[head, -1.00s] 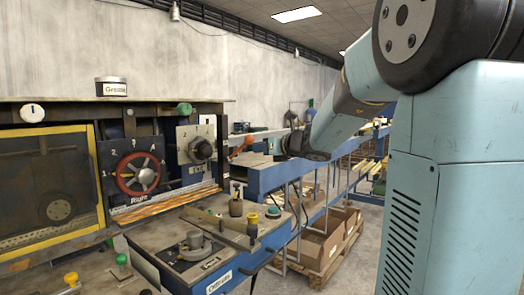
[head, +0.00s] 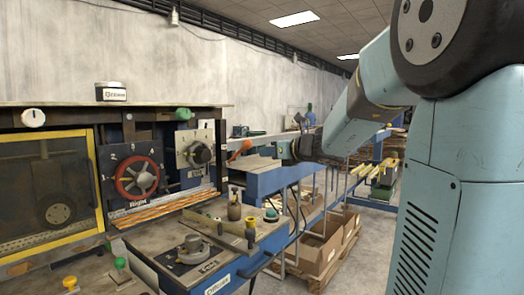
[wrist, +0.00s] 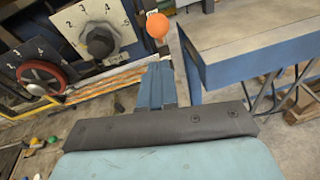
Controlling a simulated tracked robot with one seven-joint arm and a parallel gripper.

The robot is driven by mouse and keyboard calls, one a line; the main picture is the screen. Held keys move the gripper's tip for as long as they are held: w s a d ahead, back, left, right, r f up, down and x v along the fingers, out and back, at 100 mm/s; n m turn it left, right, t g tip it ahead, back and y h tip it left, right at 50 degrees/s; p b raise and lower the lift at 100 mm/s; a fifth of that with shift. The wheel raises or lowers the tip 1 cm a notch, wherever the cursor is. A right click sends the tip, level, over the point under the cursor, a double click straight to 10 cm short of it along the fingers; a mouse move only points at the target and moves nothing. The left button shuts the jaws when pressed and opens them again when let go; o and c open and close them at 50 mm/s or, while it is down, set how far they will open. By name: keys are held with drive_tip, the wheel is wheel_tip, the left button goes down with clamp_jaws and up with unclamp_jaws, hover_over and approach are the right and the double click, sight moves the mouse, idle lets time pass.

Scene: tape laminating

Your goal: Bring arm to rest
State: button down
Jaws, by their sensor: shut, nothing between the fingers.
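My gripper (wrist: 155,88) shows in the wrist view as two blue-grey fingers lying together beyond a dark wrist cover. It is shut and empty. In the head view my arm reaches from the upper right down to the left, and its dark wrist (head: 306,147) is in front of the blue conveyor frame (head: 268,185). The fingers themselves are hard to make out there. In the wrist view the blue frame (wrist: 255,50) is to the right of the fingers, and an orange ball knob (wrist: 157,25) is just beyond their tips.
The machine panel at left has a red handwheel (head: 138,177) and a dial (head: 199,153). A control desk (head: 205,262) with levers and buttons stands in front. Cardboard boxes (head: 318,252) sit on a pallet under the conveyor. Open floor lies right of the pallet.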

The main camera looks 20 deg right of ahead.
drive_tip(key=r+v, duration=0.1)
drive_tip(key=v, duration=0.7)
drive_tip(key=s+a+f+n+g+h, duration=0.1)
drive_tip(key=s+a+f+n+g, duration=0.65)
drive_tip(key=s+n, duration=0.65)
drive_tip(key=s+d+f+n+h, duration=0.2)
drive_tip(key=s+f+n+h, duration=0.5)
drive_tip(key=s+n, duration=0.4)
drive_tip(key=shift+f+n+g, duration=0.35)
drive_tip(key=shift+f+n, duration=0.35)
drive_tip(key=shift+n, duration=2.5)
